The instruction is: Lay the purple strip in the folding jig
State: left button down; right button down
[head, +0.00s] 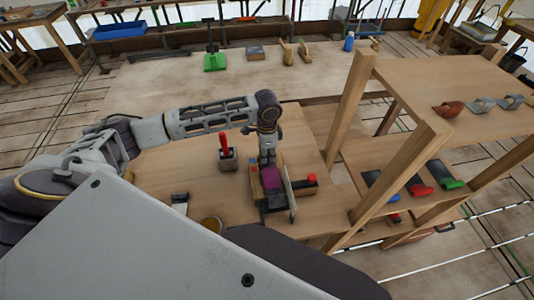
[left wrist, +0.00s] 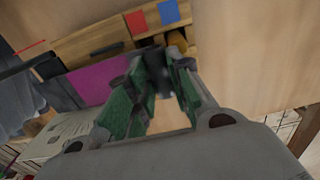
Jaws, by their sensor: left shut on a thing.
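The purple strip (head: 271,178) is at the tips of my left gripper (head: 268,160), over the dark near part of the folding jig. In the left wrist view the purple strip (left wrist: 98,80) shows as a flat panel beside the green-padded fingers of the left gripper (left wrist: 160,85). The gripper is shut on it, but the fingers hide the contact. The folding jig (head: 300,189) has a wooden base, a raised grey plate and a red knob. I cannot tell whether the strip touches the jig bed. My right gripper is not in view.
A red-handled tool in a grey block (head: 227,158) stands left of the jig. A green stand (head: 215,62) is at the back.

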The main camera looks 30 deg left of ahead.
pick_arm(q)
jog(key=shift+s+f, duration=0.3)
jog(key=shift+f, duration=0.2)
jog(key=c, duration=1.5)
grip_release()
jog(key=shift+f, duration=0.1)
jog(key=shift+o, duration=1.1)
jog(key=shift+w+f, duration=0.1)
jog(key=shift+w, duration=0.15)
jog(key=shift+s+r, duration=0.1)
jog(key=shift+r, duration=0.15)
jog(key=shift+r, duration=0.2)
jog(key=shift+r+b, duration=0.4)
jog(key=shift+r, duration=0.1)
notch_tip(320, 180, up, 12)
jog(key=shift+w+b, duration=0.2)
jog(key=shift+b, duration=0.1)
